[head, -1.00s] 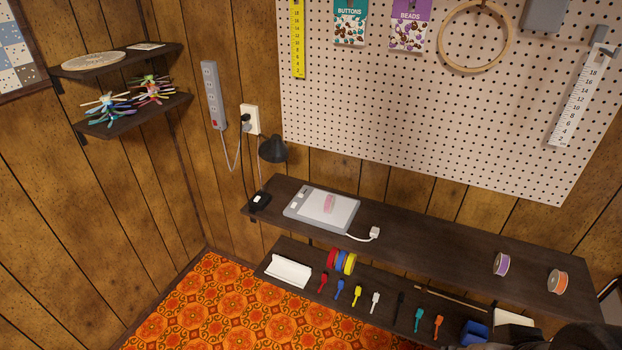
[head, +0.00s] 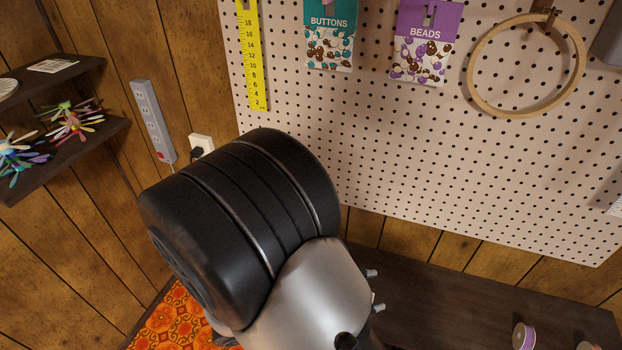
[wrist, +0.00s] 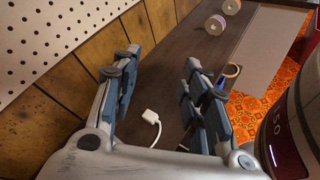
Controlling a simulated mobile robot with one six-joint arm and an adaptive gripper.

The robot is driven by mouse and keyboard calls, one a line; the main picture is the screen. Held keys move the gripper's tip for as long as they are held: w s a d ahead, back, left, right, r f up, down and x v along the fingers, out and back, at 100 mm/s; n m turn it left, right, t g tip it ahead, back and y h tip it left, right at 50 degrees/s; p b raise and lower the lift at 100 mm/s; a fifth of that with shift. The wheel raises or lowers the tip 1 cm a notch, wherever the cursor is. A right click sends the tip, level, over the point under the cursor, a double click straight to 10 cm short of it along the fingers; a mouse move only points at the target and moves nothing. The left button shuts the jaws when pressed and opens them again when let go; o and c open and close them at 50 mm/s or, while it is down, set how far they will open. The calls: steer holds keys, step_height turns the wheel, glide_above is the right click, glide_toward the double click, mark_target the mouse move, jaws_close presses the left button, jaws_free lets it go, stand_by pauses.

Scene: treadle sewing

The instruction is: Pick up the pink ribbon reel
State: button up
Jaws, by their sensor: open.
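I cannot make out a clearly pink ribbon reel. A purple-banded ribbon reel (head: 523,336) stands on the dark upper shelf at the bottom right of the head view. An orange-toned reel (head: 588,346) beside it is cut off by the frame edge. Two reels also show at the far end of the shelf in the wrist view, a nearer one (wrist: 215,25) and a farther one (wrist: 231,6); their colours are hard to tell there. My gripper (wrist: 160,66) is open and empty above the shelf, well short of both reels.
The dark shelf (head: 440,305) runs along the wall below a pegboard (head: 400,150). A white plug (wrist: 152,117) with its cable lies on the shelf under my gripper. A tan ring (wrist: 232,71) shows beyond my right finger. The shelf between plug and reels looks clear.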

steer(key=a+f+n+t+y+p, duration=0.2)
steer(key=a+f+n+t+y, duration=0.7)
steer(key=a+f+n+t, duration=0.6)
steer(key=w+d, duration=0.1)
steer(key=w, duration=0.2)
steer(key=w+d+n+g+b, duration=0.1)
steer(key=w, duration=0.3)
steer(key=w+d+r+g+b, duration=0.1)
steer(key=w, duration=0.3)
steer(key=shift+w+d, duration=0.15)
steer(key=shift+d, duration=0.1)
steer(key=x, duration=0.1)
steer(key=b+x, duration=0.1)
steer(key=x, duration=0.1)
steer(key=b+x, duration=0.1)
steer(key=x, duration=0.1)
steer(key=shift+d+f, duration=0.15)
steer(key=shift+f, duration=0.2)
steer(key=shift+w+r, duration=0.1)
steer(key=shift+w, duration=0.05)
jaws_close()
